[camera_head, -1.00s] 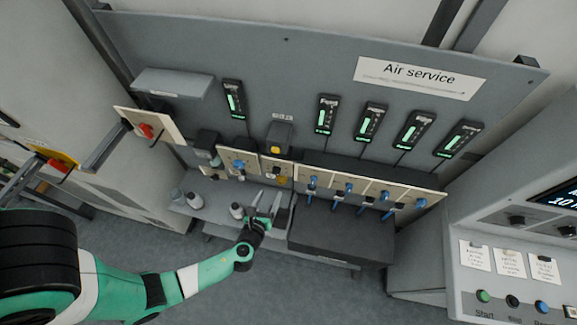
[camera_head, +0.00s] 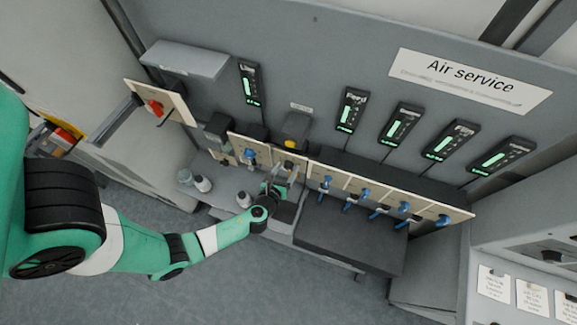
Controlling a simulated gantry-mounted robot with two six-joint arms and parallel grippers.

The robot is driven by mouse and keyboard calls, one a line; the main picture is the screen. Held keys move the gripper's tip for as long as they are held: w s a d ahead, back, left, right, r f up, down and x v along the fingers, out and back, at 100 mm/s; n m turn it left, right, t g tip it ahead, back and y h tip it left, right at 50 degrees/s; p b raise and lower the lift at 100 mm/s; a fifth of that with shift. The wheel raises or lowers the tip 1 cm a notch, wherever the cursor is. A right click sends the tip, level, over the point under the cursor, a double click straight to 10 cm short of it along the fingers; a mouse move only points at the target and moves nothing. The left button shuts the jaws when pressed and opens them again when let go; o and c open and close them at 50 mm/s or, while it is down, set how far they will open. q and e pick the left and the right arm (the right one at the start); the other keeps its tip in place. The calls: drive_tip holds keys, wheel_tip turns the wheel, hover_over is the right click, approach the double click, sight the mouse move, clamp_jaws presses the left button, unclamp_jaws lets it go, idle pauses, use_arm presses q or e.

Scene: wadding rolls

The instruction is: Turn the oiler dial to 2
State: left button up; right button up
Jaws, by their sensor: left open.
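The likely oiler is the dark unit with a yellow front (camera_head: 296,128) on the grey Air service board, under a small label too small to read. A cream plate (camera_head: 290,158) with a small dark dial (camera_head: 289,165) sits just below it. The dial's number cannot be read. My left gripper (camera_head: 284,178) is open just below and in front of that plate, its fingers pointing up toward the dial. Whether a finger touches the dial cannot be told. My right gripper is not in view.
A plate with a blue valve handle (camera_head: 250,155) is left of the dial. Several blue handles (camera_head: 365,193) line the plates to the right, above a dark box (camera_head: 350,240). Small bottles (camera_head: 203,184) stand on the grey shelf. A red switch (camera_head: 155,108) is at far left.

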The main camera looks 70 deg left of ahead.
use_arm(q)
drive_tip(key=shift+s, duration=0.1)
drive_tip(key=shift+c, duration=0.5)
clamp_jaws()
